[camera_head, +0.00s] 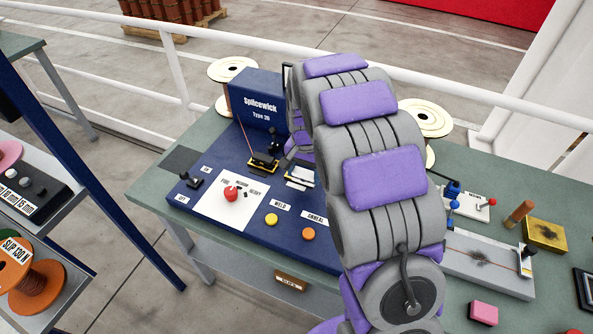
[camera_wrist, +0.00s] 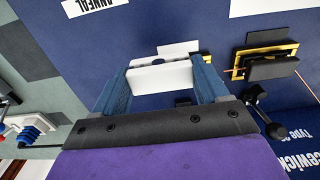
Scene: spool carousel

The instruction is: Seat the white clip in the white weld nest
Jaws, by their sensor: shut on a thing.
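My gripper (camera_wrist: 163,63) has its two blue fingers on either side of the white clip (camera_wrist: 160,77) in the wrist view, shut on it. The clip lies crosswise between the fingertips, over the dark blue panel. I cannot tell whether this belongs to the white weld nest, or whether the clip touches the nest. In the head view, a white piece (camera_head: 300,177) shows beside my arm, which hides most of this area.
A black clip on a gold base (camera_wrist: 268,57) sits beside my gripper, with a copper-coloured wire at it; it also shows in the head view (camera_head: 262,163). The blue Splicewick housing (camera_head: 258,100) rises behind. A red knob (camera_head: 231,194) and yellow button (camera_head: 271,219) stand in front.

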